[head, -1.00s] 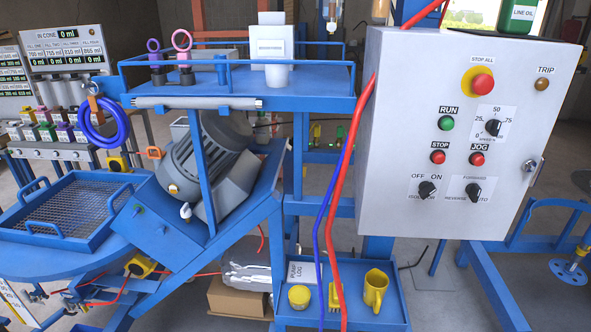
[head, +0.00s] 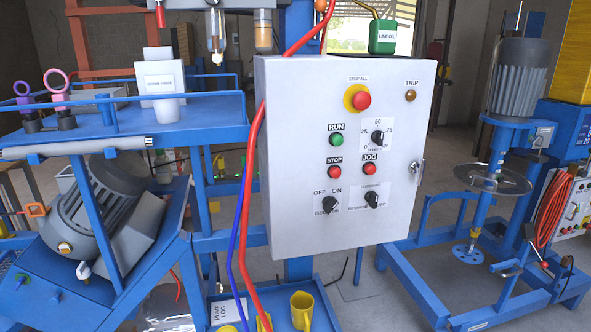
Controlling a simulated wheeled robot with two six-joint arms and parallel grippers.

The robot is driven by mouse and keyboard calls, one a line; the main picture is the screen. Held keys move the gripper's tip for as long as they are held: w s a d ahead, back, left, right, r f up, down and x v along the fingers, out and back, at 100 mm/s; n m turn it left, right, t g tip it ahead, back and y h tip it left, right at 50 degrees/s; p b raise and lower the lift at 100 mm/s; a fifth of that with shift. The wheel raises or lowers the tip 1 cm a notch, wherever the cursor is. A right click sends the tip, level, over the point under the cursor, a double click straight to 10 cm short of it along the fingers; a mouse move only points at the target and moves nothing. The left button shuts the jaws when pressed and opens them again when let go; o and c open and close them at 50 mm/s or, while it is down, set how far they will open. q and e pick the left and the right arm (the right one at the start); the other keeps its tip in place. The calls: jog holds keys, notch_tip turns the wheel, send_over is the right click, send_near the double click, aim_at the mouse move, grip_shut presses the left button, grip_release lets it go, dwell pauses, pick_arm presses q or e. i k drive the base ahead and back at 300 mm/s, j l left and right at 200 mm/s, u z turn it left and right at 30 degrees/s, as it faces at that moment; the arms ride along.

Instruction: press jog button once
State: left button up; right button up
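The jog button (head: 369,169) is a small red button under a JOG label, on the front of a grey control box (head: 290,225) in the middle of the head view. The similar red stop button (head: 334,172) is to its left. The green run button (head: 337,139) is above the stop button. A large red stop-all button (head: 361,99) on a yellow disc is near the top. Neither of my grippers is in the head view.
Red and blue hoses (head: 246,200) hang along the box's left edge. A blue shelf (head: 130,130) and a grey motor (head: 80,210) stand at left. A blue mixer stand (head: 440,290) is at right. Floor shows between box and stand.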

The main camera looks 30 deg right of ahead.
aim_at(371, 169)
jog(key=z, duration=1.25)
